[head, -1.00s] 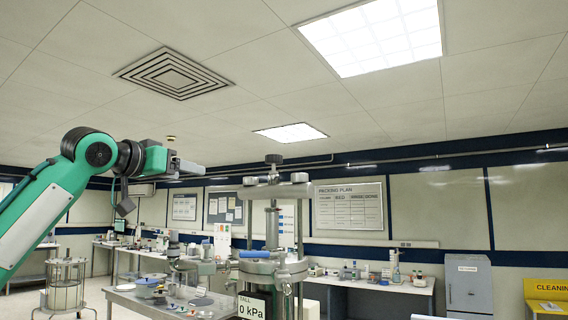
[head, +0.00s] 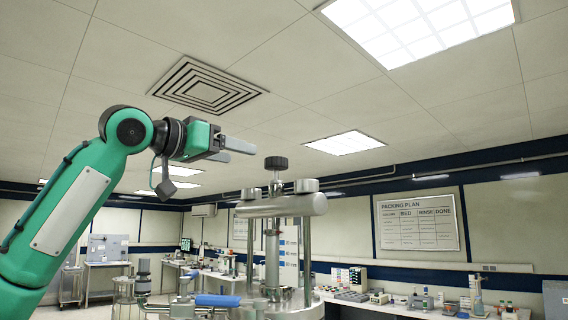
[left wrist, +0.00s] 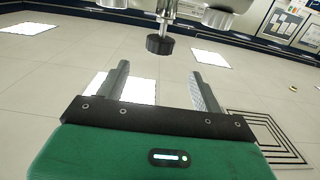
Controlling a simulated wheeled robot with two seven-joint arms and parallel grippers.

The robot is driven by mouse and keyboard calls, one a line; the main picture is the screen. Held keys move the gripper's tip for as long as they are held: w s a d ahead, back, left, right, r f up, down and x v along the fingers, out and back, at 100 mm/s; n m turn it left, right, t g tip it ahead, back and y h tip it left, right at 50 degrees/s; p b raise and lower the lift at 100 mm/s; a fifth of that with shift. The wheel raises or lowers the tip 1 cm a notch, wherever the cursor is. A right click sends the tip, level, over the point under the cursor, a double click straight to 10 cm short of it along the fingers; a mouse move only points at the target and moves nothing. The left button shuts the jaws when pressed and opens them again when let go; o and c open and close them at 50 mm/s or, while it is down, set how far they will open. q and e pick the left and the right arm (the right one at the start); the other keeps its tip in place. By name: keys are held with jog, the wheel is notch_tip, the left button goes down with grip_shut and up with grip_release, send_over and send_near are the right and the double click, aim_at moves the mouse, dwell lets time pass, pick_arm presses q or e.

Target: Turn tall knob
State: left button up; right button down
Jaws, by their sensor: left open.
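The tall knob (head: 276,163) is a dark ribbed cap on a thin stem, standing above the silver crossbar (head: 268,206) of a steel column frame. My left gripper (head: 240,149) is up at about the knob's height in the picture, to its left, with its fingers pointing toward it. The gripper is open and empty, with a gap to the knob. In the left wrist view, the knob (left wrist: 160,45) shows beyond and between the two spread fingertips (left wrist: 159,70). My right gripper is out of view.
Two round caps stand on the crossbar, one (head: 306,186) right of the stem. Side benches with lab gear (head: 380,298) line the back wall. The air above the knob is clear.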

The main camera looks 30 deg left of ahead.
aim_at(268, 161)
pick_arm(q)
jog(key=p+x, duration=0.4)
jog(key=x, duration=0.7)
jog(key=shift+w+d+r+p, duration=0.1)
jog(key=shift+w+r+p, duration=0.1)
jog(key=shift+p, duration=0.15)
jog(key=shift+w+d+f, duration=0.1)
jog(key=shift+w, duration=0.15)
jog(key=shift+w+f, duration=0.1)
jog(key=shift+w, duration=0.1)
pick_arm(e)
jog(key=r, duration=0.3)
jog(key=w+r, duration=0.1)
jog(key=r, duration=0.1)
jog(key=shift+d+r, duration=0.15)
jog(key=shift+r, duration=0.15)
pick_arm(q)
jog(key=c, duration=1)
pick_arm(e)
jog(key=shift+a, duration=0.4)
